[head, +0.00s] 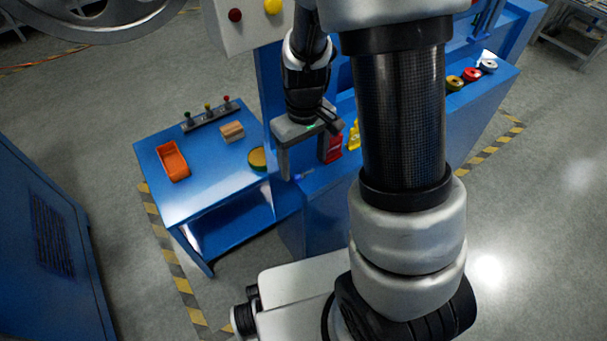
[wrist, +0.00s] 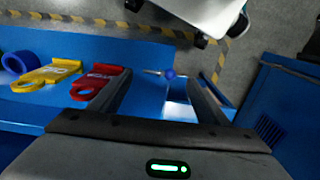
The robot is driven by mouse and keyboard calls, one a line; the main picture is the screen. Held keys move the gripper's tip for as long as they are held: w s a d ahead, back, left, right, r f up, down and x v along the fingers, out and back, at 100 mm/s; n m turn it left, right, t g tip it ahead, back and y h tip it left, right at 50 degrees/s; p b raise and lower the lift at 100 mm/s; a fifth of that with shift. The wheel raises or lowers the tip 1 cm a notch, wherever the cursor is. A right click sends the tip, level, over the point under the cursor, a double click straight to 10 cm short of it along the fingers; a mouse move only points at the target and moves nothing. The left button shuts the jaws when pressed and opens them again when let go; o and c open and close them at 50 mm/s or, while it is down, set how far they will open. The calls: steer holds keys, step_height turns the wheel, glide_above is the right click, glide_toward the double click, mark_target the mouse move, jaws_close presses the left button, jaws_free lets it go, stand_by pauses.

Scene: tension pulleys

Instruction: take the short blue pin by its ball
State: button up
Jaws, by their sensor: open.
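The short blue pin has a blue ball (wrist: 170,74) and a thin grey shaft (wrist: 152,72) pointing left in the wrist view. It lies on the blue bench surface near its edge. In the head view only a small pale-blue trace of the pin (head: 304,174) shows between the fingers. My gripper (head: 306,170) is open and points down over that bench. In the wrist view the ball appears between the two fingers of my gripper (wrist: 162,82), toward the right finger. No contact with the pin shows, and the height gap is hard to tell.
A red tag (wrist: 98,82) lies close beside the left finger, with a yellow tag (wrist: 45,75) and a blue ring (wrist: 18,64) further left. The blue side table holds an orange tray (head: 173,162), a wooden block (head: 231,131) and a row of ball-topped pins (head: 207,112).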

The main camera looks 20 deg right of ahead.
mark_target(304, 173)
step_height(304, 173, down, 3)
steer(key=shift+f+b, duration=0.2)
steer(key=shift+b, duration=0.25)
steer(key=c, duration=1.1)
steer(key=shift+r, duration=0.1)
